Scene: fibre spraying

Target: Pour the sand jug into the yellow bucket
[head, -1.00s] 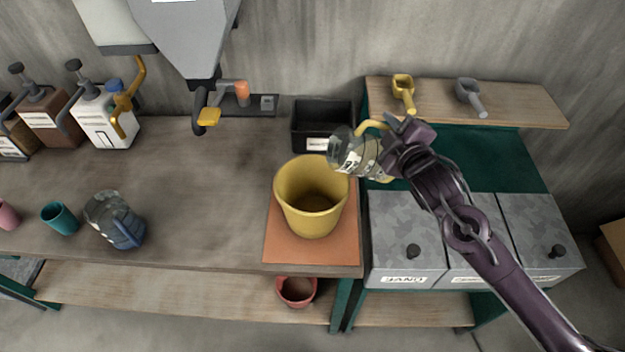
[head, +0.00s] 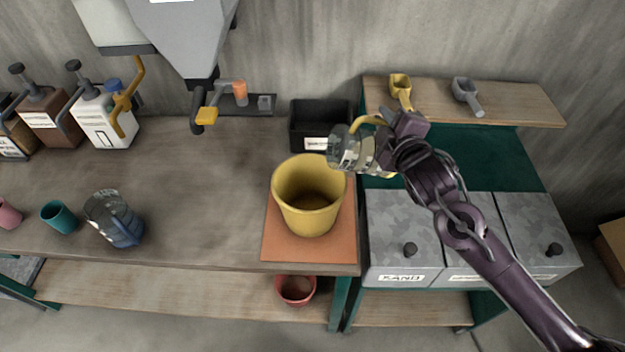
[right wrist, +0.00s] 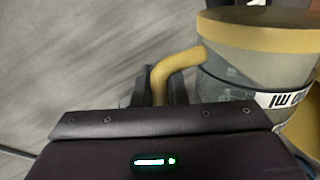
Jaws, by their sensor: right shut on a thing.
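The yellow bucket (head: 308,222) stands upright on an orange mat (head: 283,248) at the right end of the bench; a dark bottom shows inside. My right gripper (head: 393,142) is shut on the sand jug (head: 352,150), a clear jug with a yellow handle. The jug is tilted far over, its mouth toward the bucket's upper right rim. No falling sand is visible. In the right wrist view the jug (right wrist: 258,75) shows its yellow band, label and handle, and the bucket (right wrist: 305,130) shows partly at the right edge. My left gripper is out of view.
A black bin (head: 310,118) stands behind the bucket. Yellow (head: 400,84) and grey (head: 466,90) scoops lie on the shelf. Grey lidded bins (head: 402,225) stand at right. A blue-handled jug (head: 112,220) and teal cup (head: 58,217) stand at left. The bench between is clear.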

